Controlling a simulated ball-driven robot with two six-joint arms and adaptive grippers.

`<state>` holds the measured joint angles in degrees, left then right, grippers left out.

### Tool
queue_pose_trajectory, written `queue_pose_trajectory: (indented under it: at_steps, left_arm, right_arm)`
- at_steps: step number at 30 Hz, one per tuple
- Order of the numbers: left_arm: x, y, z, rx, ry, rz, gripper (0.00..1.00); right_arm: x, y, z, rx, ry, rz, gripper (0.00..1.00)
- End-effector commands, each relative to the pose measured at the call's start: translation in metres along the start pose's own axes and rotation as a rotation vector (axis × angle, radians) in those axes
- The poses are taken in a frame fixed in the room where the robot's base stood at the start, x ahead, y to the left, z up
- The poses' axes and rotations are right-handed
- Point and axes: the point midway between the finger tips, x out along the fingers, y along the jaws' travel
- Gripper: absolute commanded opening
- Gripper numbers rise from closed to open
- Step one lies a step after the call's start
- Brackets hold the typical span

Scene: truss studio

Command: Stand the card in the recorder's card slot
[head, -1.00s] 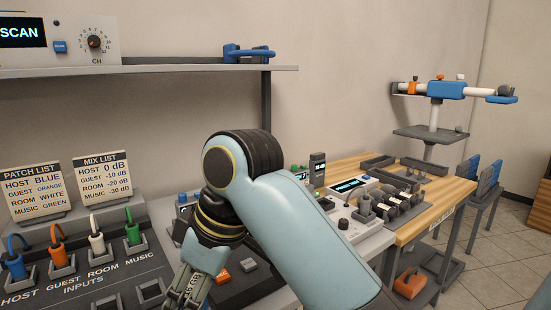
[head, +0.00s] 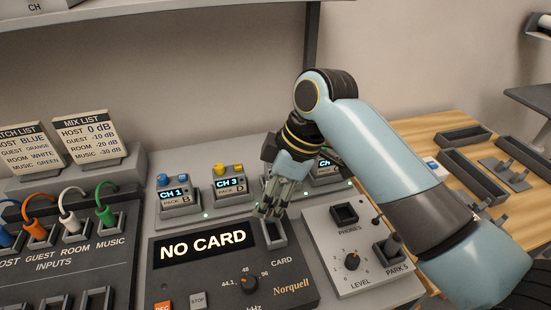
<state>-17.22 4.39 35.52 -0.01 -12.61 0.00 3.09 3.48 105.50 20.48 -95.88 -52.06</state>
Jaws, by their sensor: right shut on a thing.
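The recorder (head: 165,268) is a dark panel whose display reads NO CARD. Its card slot (head: 274,232) is a grey-rimmed opening at the recorder's upper right, above the word CARD. My right gripper (head: 271,211) points down at the back edge of this slot, fingers close together. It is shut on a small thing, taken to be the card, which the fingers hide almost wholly. I cannot tell whether the card touches the slot. My left gripper is not in view.
Receiver packs CH 1 (head: 180,200) and CH 3 (head: 230,187) stand behind the recorder. A grey phones and level box (head: 345,262) stands close on its right. Plugged cables (head: 70,222) are at the left. A wooden bench (head: 440,130) with trays lies at the right.

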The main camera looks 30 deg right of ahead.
Motion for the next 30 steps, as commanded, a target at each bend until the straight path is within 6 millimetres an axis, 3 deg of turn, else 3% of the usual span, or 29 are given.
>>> queue_pose_trajectory:
  at_steps: [1,6,13,20,30]
  left_arm:
    - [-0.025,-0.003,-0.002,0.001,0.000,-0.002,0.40]
    - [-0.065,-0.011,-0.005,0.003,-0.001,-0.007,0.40]
    - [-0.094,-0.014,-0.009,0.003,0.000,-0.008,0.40]
    - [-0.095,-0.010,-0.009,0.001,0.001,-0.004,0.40]
    - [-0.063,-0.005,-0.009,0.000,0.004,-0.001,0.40]
  right_arm:
    - [-0.013,0.001,-0.004,-0.037,-0.001,-0.020,0.19]
    - [-0.016,0.000,-0.005,-0.166,0.011,-0.074,0.19]
    - [-0.016,-0.003,0.000,-0.272,0.027,-0.116,0.19]
    - [-0.009,-0.004,0.003,-0.300,0.033,-0.125,0.19]
    - [0.020,-0.004,0.015,-0.299,0.032,-0.125,0.19]
